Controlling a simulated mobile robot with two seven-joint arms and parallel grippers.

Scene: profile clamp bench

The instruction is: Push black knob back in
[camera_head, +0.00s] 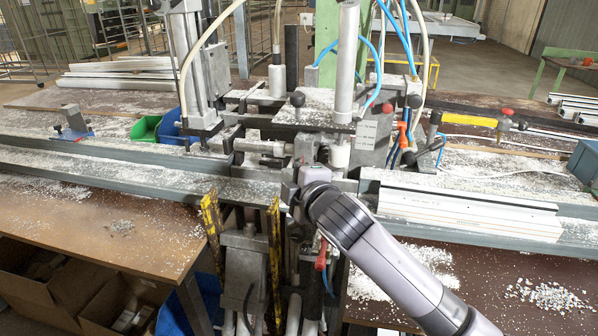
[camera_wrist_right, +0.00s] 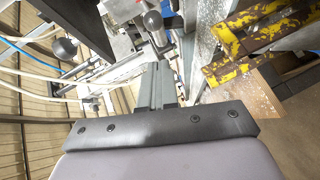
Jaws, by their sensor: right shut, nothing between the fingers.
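Several black ball knobs show on the clamp machine in the head view: one (camera_head: 297,99) stands on the central block, one (camera_head: 435,117) sits on a lever to the right, and one (camera_head: 408,158) is lower right. I cannot tell which one the task means. My right gripper (camera_head: 308,178) is at the front of the machine, below the central knob; its wrist partly hides the fingers. In the wrist view its fingers (camera_wrist_right: 158,85) are shut and empty. There a dark ball knob (camera_wrist_right: 65,48) is left of the fingertips and another (camera_wrist_right: 153,20) is beyond them, both apart from the fingers.
A white profile (camera_head: 465,210) lies on the right rail. Blue hoses (camera_head: 395,35) hang over the machine. Green and blue bins (camera_head: 146,129) stand behind the left rail. The brown bench (camera_head: 100,225) has open room at front left.

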